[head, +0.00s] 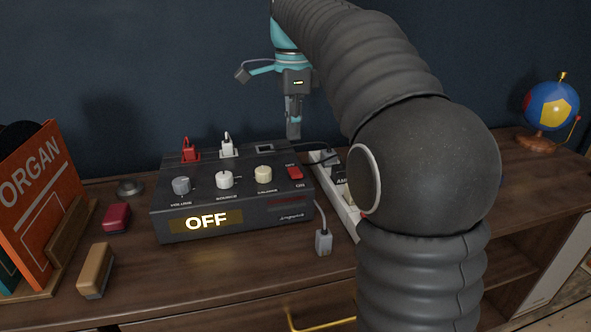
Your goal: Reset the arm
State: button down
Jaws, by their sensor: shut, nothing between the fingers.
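My gripper (294,129) hangs pointing down above the back right part of a black control box (250,226). Its fingers look shut with nothing between them. The fingertips are close above the box's back edge; I cannot tell whether they touch anything. My arm, in dark ribbed covering, rises at the right, arches over and comes down to the teal wrist. It hides part of the dresser top and the right part of the power strip.
The box has knobs, a red switch (295,173) and a lit OFF display (207,221). A white power strip (350,222) and loose plug (323,242) lie right of it. Orange record sleeves (40,215) stand left; a globe (551,105) stands far right.

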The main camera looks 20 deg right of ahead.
jog(key=s+f+n+t, duration=0.2)
jog(key=s+f+n, duration=0.6)
jog(key=s, duration=0.4)
jog(key=s+f+n+t, duration=0.3)
jog(key=s+f+n, duration=0.6)
jog(key=s, duration=0.4)
jog(key=shift+s+n+t, duration=0.2)
jog(key=shift+n+t, duration=0.1)
jog(key=shift+n, duration=0.2)
jog(key=shift+d+f, duration=0.1)
